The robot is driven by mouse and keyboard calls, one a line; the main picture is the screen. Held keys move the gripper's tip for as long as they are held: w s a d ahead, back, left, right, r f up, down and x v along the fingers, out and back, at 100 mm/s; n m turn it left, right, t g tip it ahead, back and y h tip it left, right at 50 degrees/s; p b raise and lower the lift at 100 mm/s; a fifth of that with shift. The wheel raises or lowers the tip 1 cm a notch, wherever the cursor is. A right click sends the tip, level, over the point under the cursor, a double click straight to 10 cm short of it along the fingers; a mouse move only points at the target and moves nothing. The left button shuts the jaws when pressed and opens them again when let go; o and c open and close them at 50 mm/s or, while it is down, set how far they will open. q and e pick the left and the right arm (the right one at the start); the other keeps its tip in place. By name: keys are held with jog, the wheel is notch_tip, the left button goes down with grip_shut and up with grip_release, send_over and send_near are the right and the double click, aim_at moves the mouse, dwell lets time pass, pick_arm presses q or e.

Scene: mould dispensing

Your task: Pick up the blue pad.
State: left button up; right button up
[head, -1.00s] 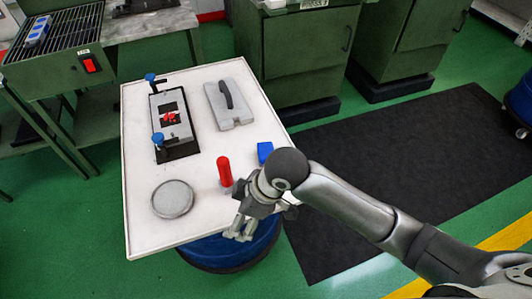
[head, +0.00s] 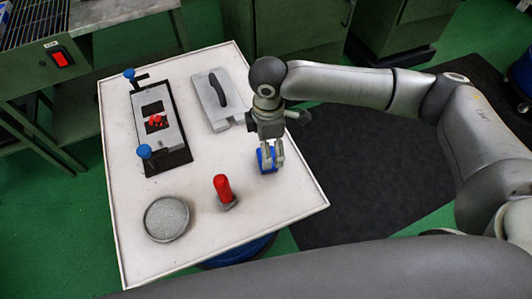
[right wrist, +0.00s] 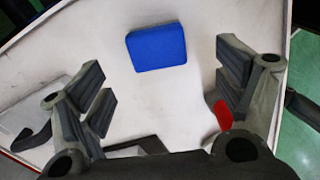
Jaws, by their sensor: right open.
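The blue pad (head: 265,159) lies on the white table (head: 290,203), towards its right edge. In the right wrist view the pad (right wrist: 156,47) is a small blue block, seen whole. My right gripper (head: 268,168) is above the pad in the head view, its fingers partly covering it. In the right wrist view my right gripper (right wrist: 163,98) is open, with its fingers wide apart. The pad shows between and beyond them and nothing is held. My left gripper is not in view.
A red-topped tool (head: 223,190) stands left of the pad, near the front. A round grey dish (head: 166,219) is further left. A grey plate with a handle (head: 210,112) and a clamp fixture with blue knobs (head: 178,132) lie behind. The front right table area is clear.

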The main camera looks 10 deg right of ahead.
aim_at(273, 170)
notch_tip(273, 170, down, 2)
jog(key=shift+s, duration=0.1)
jog(key=shift+f, duration=0.35)
jog(key=f, duration=0.4)
jog(key=shift+w+a+f, duration=0.1)
jog(key=shift+w+f, duration=0.1)
jog(key=shift+w, duration=0.05)
jog(key=shift+f, duration=0.2)
jog(key=shift+c, duration=2.8)
jog(key=c, duration=0.6)
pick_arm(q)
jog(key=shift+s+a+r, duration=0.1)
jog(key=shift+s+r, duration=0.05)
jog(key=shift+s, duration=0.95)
